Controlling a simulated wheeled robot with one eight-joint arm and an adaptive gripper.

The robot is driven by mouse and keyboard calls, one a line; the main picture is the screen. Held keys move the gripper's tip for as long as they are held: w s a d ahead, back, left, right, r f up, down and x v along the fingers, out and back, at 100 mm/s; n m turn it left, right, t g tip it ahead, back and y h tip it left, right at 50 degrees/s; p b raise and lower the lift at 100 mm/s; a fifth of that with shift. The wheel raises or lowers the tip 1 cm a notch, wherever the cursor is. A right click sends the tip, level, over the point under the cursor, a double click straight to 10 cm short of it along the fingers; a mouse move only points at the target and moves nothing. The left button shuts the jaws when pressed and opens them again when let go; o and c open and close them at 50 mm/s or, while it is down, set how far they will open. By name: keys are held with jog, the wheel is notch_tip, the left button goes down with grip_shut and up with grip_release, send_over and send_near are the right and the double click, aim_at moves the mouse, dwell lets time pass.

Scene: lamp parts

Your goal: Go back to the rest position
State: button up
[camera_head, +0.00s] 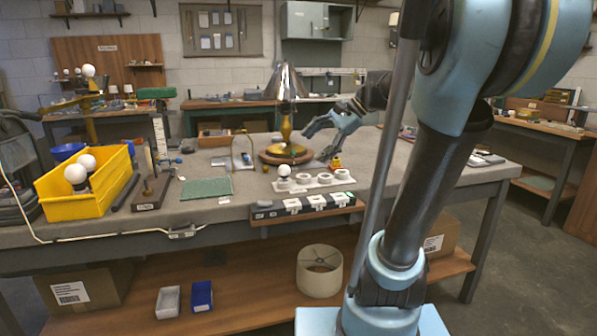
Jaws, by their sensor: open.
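My gripper (324,139) is over the workbench at the middle of the view. Its fingers are spread and point left, and nothing shows between them. The lamp (285,130) stands upright just left of it, with a metal cone shade (286,82), a brass stem and a round wooden base (287,153). The gripper is close to the lamp's stem. I cannot tell whether they touch. My arm rises at the right and hides part of the bench.
A yellow bin (85,182) with white bulbs stands at the bench's left. A white socket strip (314,182) holding one bulb (284,170) lies in front of the lamp. A green mat (206,187) lies left of it. A fabric shade (320,270) sits on the lower shelf.

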jog(key=s+d+f+n+h, duration=0.3)
jog(key=s+f, duration=0.3)
jog(key=f, duration=0.2)
jog(key=s+d+f+n+h, duration=0.3)
jog(key=s+d+f+n, duration=0.1)
jog(key=f, duration=0.4)
jog(key=s+d+f+n+h, duration=0.3)
jog(key=s+d+f, duration=0.3)
jog(key=s+f, duration=0.1)
jog(key=shift+s+d+f+n+t, duration=0.3)
jog(key=shift+f, duration=0.4)
jog(key=shift+w+f, duration=0.2)
jog(key=shift+w, duration=0.25)
